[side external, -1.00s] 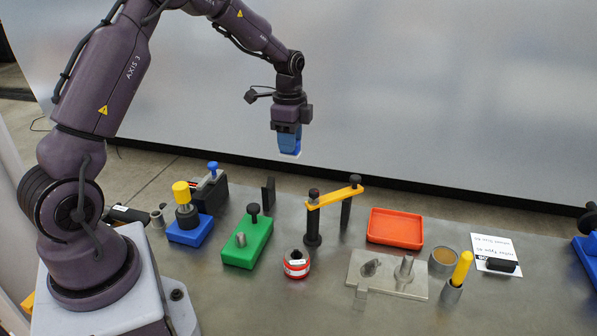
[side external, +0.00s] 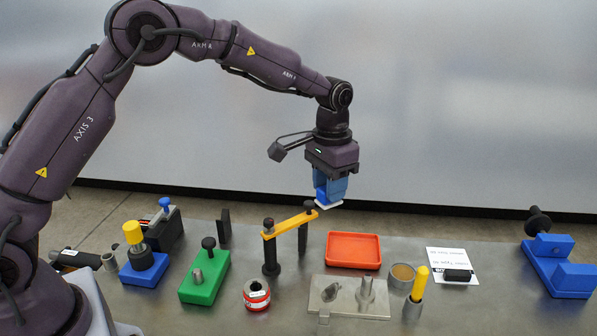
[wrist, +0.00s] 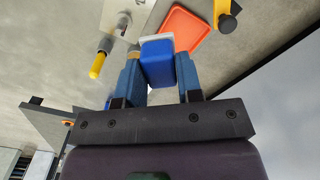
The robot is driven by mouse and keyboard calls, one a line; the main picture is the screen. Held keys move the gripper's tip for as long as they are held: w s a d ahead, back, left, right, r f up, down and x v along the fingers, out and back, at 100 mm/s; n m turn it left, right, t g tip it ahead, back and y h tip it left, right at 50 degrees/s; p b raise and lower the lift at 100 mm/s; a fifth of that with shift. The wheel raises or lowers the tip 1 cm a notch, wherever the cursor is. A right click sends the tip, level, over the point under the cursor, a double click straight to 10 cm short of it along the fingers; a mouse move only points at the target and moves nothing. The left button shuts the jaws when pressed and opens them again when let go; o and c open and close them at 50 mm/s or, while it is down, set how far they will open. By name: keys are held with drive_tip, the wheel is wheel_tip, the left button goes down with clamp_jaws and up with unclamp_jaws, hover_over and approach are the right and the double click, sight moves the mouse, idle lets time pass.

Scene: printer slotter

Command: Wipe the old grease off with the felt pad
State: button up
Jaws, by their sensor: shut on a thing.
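My gripper (side external: 328,188) is shut on the felt pad, a blue block with a white felt underside (side external: 329,206). It holds the pad in the air, seen just above the right end of a yellow bar. In the wrist view the pad's blue block (wrist: 158,62) sits between the two blue fingers, felt facing away. A grey metal plate (side external: 372,308) lies on the table, right of the gripper and nearer the camera. It carries a dark patch (side external: 330,292) at left, possibly the grease, and an upright metal post (side external: 366,287).
The yellow bar (side external: 288,224) spans two black posts. An orange tray (side external: 353,250) lies behind the plate. A round cup (side external: 401,276) and a yellow-handled tool (side external: 419,284) stand to its right. Green (side external: 205,282) and blue (side external: 143,270) fixtures and a red-banded tin (side external: 257,295) are left.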

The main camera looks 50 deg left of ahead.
drive_tip(key=shift+n, duration=0.4)
drive_tip(key=shift+w+d+f, duration=0.1)
drive_tip(key=shift+d+f, duration=0.3)
drive_tip(key=shift+f, duration=2.6)
drive_tip(key=shift+s+d+f, duration=0.1)
drive_tip(key=shift+d+f, duration=0.25)
drive_tip(key=shift+f, duration=2.65)
drive_tip(key=shift+w+d+f, duration=0.1)
drive_tip(key=shift+d+f, duration=0.3)
drive_tip(key=shift+f, duration=2.6)
drive_tip(key=shift+s+d+f, duration=0.35)
drive_tip(key=shift+d+f, duration=0.05)
drive_tip(key=shift+f, duration=0.15)
drive_tip(key=shift+c, duration=0.2)
drive_tip(key=shift+s+d, duration=2.1)
drive_tip(key=shift+s, duration=0.05)
drive_tip(key=shift+w+a, duration=2.45)
drive_tip(key=shift+s+d, duration=2.45)
drive_tip(key=w+a, duration=0.5)
wheel_tip(320, 180, up, 8)
